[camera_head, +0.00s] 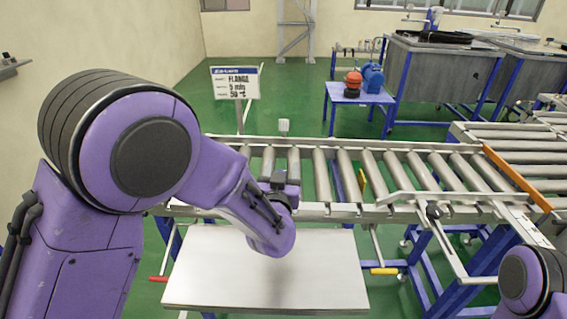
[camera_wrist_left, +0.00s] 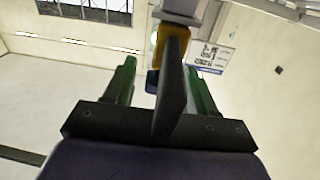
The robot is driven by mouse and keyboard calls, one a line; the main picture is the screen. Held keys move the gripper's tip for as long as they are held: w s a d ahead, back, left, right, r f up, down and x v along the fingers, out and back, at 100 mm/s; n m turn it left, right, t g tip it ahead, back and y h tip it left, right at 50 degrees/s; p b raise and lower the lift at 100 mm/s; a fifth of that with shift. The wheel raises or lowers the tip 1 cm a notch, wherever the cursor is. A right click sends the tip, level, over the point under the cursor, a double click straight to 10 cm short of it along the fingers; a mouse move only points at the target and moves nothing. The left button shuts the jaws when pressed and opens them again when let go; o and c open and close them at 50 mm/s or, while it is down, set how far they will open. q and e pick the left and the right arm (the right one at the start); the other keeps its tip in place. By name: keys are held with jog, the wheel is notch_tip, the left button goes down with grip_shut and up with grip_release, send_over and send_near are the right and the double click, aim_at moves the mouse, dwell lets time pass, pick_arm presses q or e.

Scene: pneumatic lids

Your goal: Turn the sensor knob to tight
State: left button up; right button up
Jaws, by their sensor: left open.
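My left gripper (camera_head: 280,181) is at the near edge of the roller conveyor, above the metal plate. In the left wrist view its two green fingers (camera_wrist_left: 161,68) stand apart, with a gap between them. A dark upright plate fills the middle of that gap, and I cannot tell what it belongs to. Behind it is a yellow-and-blue part (camera_wrist_left: 157,48) below a grey block (camera_wrist_left: 183,10); it may be the sensor, but its knob cannot be made out. No contact with the fingers is clear. My right gripper is out of view.
The roller conveyor (camera_head: 345,208) runs across, with a black knob (camera_head: 433,212) on its near rail. A bare metal plate (camera_head: 210,285) lies in front. A sign (camera_head: 235,83) stands behind the conveyor. A blue table (camera_head: 345,97) holding a pump is farther back.

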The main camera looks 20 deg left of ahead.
pick_arm(q)
jog(key=shift+w+a, duration=0.1)
jog(key=shift+w, duration=0.45)
jog(key=c, duration=1)
jog(key=shift+o, duration=0.2)
